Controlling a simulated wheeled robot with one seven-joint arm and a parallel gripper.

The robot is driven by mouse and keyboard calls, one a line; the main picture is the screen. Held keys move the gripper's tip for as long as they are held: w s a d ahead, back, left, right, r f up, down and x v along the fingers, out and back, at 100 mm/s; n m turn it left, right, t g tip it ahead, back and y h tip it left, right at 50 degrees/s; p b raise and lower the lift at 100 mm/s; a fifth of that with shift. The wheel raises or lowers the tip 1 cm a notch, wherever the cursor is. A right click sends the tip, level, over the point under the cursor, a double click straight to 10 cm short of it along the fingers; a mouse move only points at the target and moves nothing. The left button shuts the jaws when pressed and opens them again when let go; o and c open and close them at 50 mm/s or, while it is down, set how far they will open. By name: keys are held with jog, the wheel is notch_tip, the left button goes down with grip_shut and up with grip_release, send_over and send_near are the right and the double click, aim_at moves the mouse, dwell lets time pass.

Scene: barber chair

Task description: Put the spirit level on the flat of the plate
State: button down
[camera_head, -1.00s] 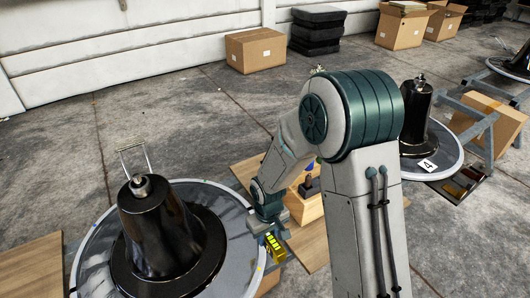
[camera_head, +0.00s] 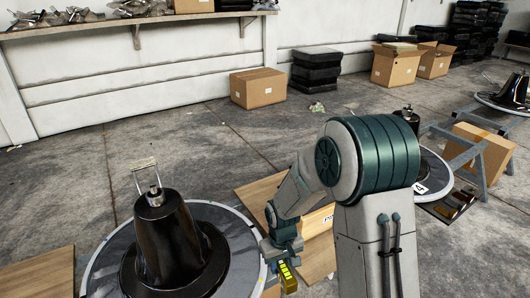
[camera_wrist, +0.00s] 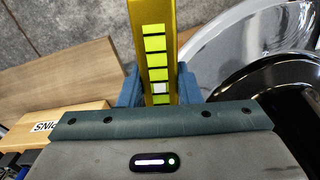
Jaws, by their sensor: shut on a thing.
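The spirit level (camera_head: 288,281) is a yellow bar with a row of bright yellow-green squares, and it also shows in the wrist view (camera_wrist: 155,40). My gripper (camera_head: 284,262) is shut on it; in the wrist view the blue fingers (camera_wrist: 158,88) lie on both sides of the bar. The plate (camera_head: 238,272) is a round grey disc with a pale rim, and a black, shiny cone-shaped column (camera_head: 162,240) rises from its middle. In the wrist view the plate (camera_wrist: 215,50) lies to the right of the level. The level is held just outside the plate's right rim in the head view.
A wooden box with printed lettering (camera_wrist: 42,127) stands left of my gripper in the wrist view, beside a wooden board (camera_wrist: 60,75). A metal loop handle (camera_head: 144,165) stands up behind the column. Another black column (camera_head: 408,122) on a disc is at the right.

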jog(key=w+d+r+m, duration=0.55)
jog(key=d+r, duration=0.25)
jog(key=d, duration=0.3)
notch_tip(320, 180, up, 12)
jog(key=s+n+p, duration=0.1)
jog(key=s+p, duration=0.1)
jog(key=p, duration=2.1)
jog(key=shift+s, duration=0.15)
jog(key=shift+r, duration=0.15)
